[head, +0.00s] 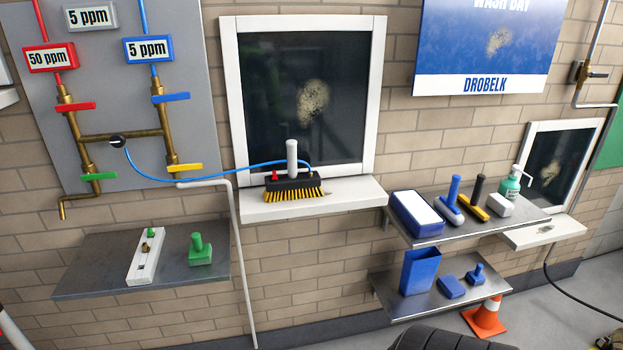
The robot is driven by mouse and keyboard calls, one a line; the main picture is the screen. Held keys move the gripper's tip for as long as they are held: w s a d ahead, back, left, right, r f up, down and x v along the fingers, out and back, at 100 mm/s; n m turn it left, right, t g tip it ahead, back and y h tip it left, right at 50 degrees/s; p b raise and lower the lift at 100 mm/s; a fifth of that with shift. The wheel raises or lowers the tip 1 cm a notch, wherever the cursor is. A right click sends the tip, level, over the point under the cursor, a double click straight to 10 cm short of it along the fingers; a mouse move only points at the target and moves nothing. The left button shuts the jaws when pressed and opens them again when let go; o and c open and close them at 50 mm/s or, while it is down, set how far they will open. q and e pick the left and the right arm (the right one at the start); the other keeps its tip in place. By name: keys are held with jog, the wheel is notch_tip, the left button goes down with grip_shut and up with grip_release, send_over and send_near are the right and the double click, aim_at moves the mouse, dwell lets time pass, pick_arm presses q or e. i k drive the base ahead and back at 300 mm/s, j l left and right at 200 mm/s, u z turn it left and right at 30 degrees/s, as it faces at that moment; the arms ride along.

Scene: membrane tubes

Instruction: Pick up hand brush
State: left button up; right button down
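A brush with a dark upright handle and a yellow part at its base (474,202) stands on the upper right metal shelf, between a blue-handled tool (451,204) and a white block (500,206). A larger black brush with yellow bristles (293,188) rests on the white sill of the big window. It has a white stub on top, and a blue hose (205,172) runs to it. I cannot tell for certain which one is the hand brush. Neither of my grippers is in view.
The upper shelf (440,238) also holds a blue tray (417,214) and a green bottle (510,184). The lower shelf (410,308) holds a blue bin (419,271) and small blue items. An orange cone (486,318) stands on the floor. A left shelf (95,270) holds green-topped parts.

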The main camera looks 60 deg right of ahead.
aim_at(295, 182)
jog(key=z, duration=1.65)
